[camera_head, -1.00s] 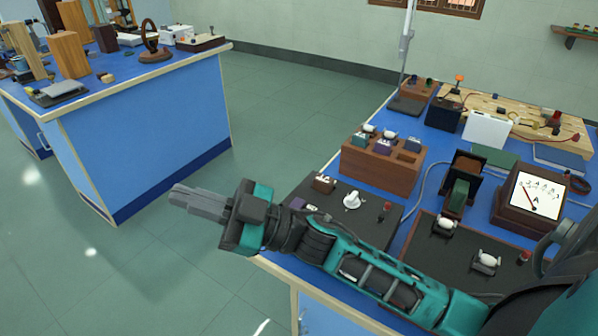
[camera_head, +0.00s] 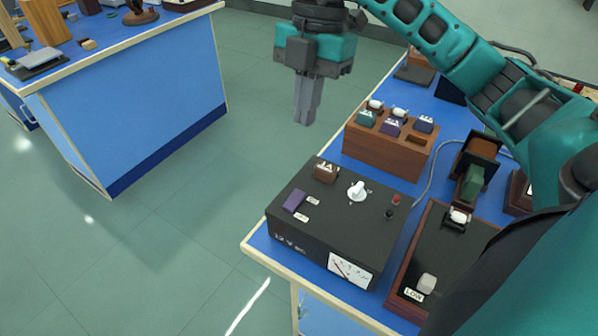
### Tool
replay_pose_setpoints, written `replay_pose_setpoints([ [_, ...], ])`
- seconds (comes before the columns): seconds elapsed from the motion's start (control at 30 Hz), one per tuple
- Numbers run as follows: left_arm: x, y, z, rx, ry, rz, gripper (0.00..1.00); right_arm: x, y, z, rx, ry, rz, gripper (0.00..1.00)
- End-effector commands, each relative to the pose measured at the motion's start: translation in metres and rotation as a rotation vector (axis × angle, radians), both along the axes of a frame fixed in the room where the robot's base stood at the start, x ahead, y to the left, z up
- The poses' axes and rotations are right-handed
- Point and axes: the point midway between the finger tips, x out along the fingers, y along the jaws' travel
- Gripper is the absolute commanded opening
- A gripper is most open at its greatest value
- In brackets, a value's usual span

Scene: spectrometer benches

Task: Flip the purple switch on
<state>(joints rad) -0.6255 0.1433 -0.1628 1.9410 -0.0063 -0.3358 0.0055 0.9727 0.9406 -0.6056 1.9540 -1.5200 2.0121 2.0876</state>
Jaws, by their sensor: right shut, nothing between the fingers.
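The purple switch (camera_head: 295,201) is a small rocker on the top of a black power supply box (camera_head: 330,242), at its left side. Two small white labels (camera_head: 311,208) lie beside it; their text is too small to read. My right gripper (camera_head: 303,122) is shut and empty. It points down and appears above and behind the box in the picture, apart from the switch. My left gripper is not in the view.
The box also carries a brown block (camera_head: 326,171), a white knob (camera_head: 357,190) and a meter (camera_head: 350,270). A wooden rack (camera_head: 386,151) with coloured blocks stands behind it. A black board (camera_head: 445,256) lies to the right. Open floor (camera_head: 190,220) is at left.

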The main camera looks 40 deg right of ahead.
Motion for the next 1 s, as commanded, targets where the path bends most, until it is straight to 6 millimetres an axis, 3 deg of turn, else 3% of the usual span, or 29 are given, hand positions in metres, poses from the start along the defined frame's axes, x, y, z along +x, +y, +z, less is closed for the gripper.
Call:
replay_pose_setpoints([
  [0.33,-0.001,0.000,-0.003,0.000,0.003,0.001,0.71,-0.001,0.004,-0.013,0.004,0.004,0.005,0.00],
  [0.8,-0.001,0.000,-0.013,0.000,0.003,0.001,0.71,-0.010,0.023,-0.105,0.006,0.006,0.005,0.00],
  [1.0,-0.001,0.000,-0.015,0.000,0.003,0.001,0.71,-0.008,0.018,-0.130,0.006,0.002,0.003,0.00],
])
